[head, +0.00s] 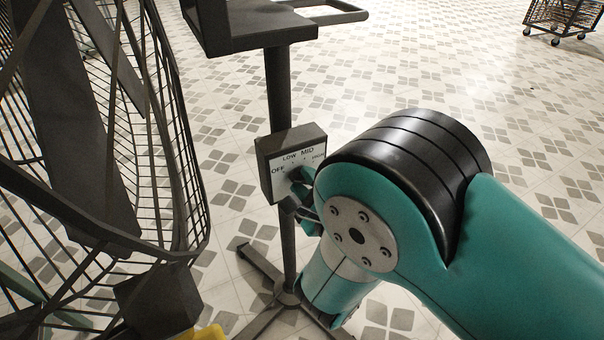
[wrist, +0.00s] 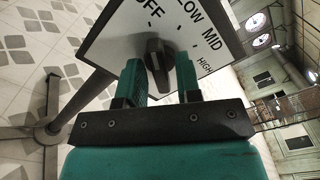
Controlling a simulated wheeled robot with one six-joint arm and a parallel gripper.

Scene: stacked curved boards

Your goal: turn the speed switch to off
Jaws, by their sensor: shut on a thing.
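The speed switch is a dark knob (wrist: 158,58) on a white dial plate (wrist: 108,52) marked OFF, LOW, MID and HIGH. The knob's ridge runs nearly upright in the wrist view, its upper end towards the OFF side; I cannot tell exactly which mark it meets. My gripper (wrist: 160,76) is shut on the knob, one teal finger on each side. In the head view, the switch box (head: 290,140) sits on a dark pole; my gripper (head: 302,184) meets its right part, and my arm hides most of the gripper and the knob.
A large dark fan cage (head: 178,150) stands at the left, close to the switch box. The pole (head: 281,88) rises from a base with spreading legs (head: 262,264). A wheeled cart (head: 562,18) is far off at the upper right. The tiled floor between is clear.

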